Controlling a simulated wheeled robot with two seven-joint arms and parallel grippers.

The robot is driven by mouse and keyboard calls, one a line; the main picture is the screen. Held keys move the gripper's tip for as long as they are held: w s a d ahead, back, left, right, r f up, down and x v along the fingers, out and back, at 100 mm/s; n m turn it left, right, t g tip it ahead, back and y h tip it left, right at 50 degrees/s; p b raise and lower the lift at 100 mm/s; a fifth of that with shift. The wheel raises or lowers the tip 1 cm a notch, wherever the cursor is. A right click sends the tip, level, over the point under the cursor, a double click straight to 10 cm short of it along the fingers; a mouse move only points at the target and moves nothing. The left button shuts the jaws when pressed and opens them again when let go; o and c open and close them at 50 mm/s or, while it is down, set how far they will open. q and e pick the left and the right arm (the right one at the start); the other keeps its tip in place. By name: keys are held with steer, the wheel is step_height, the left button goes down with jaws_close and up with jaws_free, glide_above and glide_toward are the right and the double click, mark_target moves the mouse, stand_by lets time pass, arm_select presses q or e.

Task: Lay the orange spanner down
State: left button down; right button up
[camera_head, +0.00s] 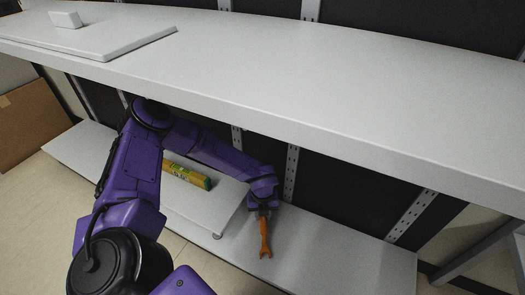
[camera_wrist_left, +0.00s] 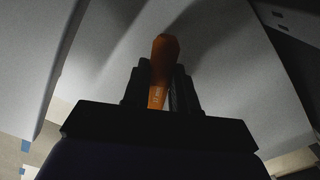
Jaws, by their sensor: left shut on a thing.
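The orange spanner (camera_head: 265,238) hangs below my left gripper (camera_head: 263,208) in the head view, its open-ended jaw pointing toward the front of the lower shelf. My left gripper is shut on the spanner. In the left wrist view, the orange spanner (camera_wrist_left: 163,62) stands between the two dark fingers of the left gripper (camera_wrist_left: 162,85), one end sticking out past them. The pale lower shelf (camera_head: 330,250) is behind it. I cannot tell whether the spanner touches that shelf. My right gripper is not in view.
A long upper shelf (camera_head: 330,90) overhangs my left arm and carries a flat white board (camera_head: 110,45). A green and yellow packet (camera_head: 187,174) lies on a small raised white stand (camera_head: 190,203) left of the gripper. The lower shelf is clear to the right.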

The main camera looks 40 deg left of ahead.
arm_select(q)
steer(key=shift+f+b, duration=0.3)
steer(key=shift+f, duration=0.05)
stand_by(0.4)
steer(key=shift+c, duration=2.4)
jaws_free()
steer(key=shift+r, duration=0.15)
steer(key=shift+r+p, duration=1.35)
steer(key=shift+p, duration=0.05)
